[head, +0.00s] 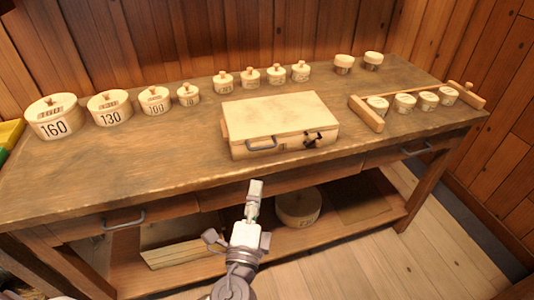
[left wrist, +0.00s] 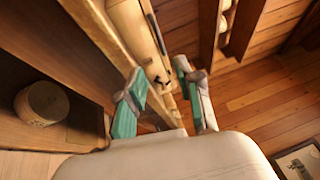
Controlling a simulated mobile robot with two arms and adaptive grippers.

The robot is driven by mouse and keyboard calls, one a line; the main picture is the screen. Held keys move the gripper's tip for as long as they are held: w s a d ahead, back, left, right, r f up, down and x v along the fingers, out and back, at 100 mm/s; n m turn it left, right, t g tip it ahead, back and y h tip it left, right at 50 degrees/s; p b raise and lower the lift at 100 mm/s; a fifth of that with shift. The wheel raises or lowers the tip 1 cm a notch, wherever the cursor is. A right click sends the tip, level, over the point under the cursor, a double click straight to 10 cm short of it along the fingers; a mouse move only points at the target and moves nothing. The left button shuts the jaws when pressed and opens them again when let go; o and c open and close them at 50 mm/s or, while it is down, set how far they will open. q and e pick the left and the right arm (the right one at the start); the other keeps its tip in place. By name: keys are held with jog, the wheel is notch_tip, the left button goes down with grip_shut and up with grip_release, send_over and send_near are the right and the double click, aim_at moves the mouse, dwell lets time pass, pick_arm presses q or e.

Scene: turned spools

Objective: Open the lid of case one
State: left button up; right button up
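The case (head: 280,118), a pale wooden box, sits on the workbench in the middle of the head view with its lid shut. Its front has a dark handle (head: 262,147) and a dark latch (head: 313,139) to the right. My left gripper (head: 255,188) is in front of the bench edge, apart from the case and empty. In the left wrist view its two teal-padded fingers (left wrist: 161,68) are spread, with part of the case (left wrist: 130,25) beyond them. My right gripper is not in view.
Numbered round boxes (head: 57,118) stand at the bench's back left, with small knobbed ones (head: 250,78) behind the case. A wooden rack (head: 366,114) with spools stands to the right. The bench (head: 110,175) is clear left of the case. A round box (head: 298,207) is on the lower shelf.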

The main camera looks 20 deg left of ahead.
aim_at(264, 148)
pick_arm(q)
jog(key=p+x, duration=0.3)
jog(key=x, duration=1)
jog(key=shift+w+a+r, duration=0.1)
jog(key=shift+w+r, duration=0.05)
jog(key=shift+w, duration=0.25)
grip_shut()
